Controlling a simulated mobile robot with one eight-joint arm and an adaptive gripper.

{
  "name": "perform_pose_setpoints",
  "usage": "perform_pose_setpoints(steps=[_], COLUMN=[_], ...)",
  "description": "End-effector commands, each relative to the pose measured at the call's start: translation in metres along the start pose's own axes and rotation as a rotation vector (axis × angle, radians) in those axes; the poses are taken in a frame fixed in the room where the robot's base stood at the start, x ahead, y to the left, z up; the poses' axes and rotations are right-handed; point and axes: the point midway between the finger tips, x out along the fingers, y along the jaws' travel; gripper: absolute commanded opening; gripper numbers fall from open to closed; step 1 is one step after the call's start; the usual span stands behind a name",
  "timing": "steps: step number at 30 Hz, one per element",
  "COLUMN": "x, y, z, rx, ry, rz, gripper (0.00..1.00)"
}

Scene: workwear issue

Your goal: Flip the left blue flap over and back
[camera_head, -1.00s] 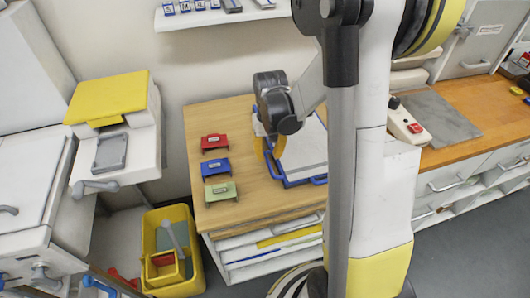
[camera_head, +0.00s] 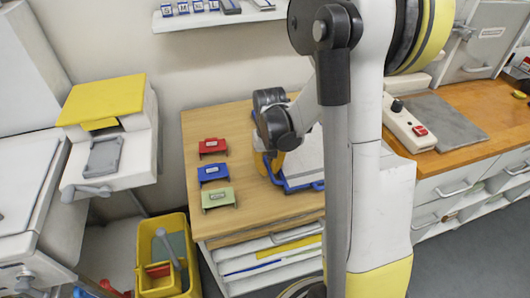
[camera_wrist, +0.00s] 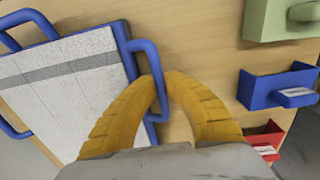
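A flat board with a pale, grey-striped panel and blue edges (camera_wrist: 62,80) lies on the wooden table; it also shows in the head view (camera_head: 309,158), partly behind my arm. A blue loop handle (camera_wrist: 161,105) sticks out from its side facing the coloured holders, the left side in the head view. My gripper (camera_wrist: 161,78) has its yellow fingertips on either side of this handle's bar, close together and seemingly shut on it. The panel looks flat. My wrist and arm hide part of the board in the head view.
Red (camera_head: 212,147), blue (camera_head: 214,172) and green (camera_head: 219,198) holders stand in a row on the table (camera_head: 200,120), left of my gripper. A yellow bin (camera_head: 150,288) stands on the floor at left. A shelf (camera_head: 215,19) hangs on the wall behind.

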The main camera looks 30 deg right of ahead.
Motion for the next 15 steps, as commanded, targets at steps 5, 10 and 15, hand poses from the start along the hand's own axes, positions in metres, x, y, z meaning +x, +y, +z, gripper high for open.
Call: perform_pose_setpoints(steps=[5,10,15], x=[-0.0003,-0.0004,-0.0060], y=[-0.0012,-0.0012,-0.0007], z=[-0.0005,-0.0006,-0.0007], rx=[-0.001,-0.002,-0.001], ry=[0.001,0.001,0.002], rz=[-0.003,-0.003,-0.003], gripper=[0.00,0.00,0.00])
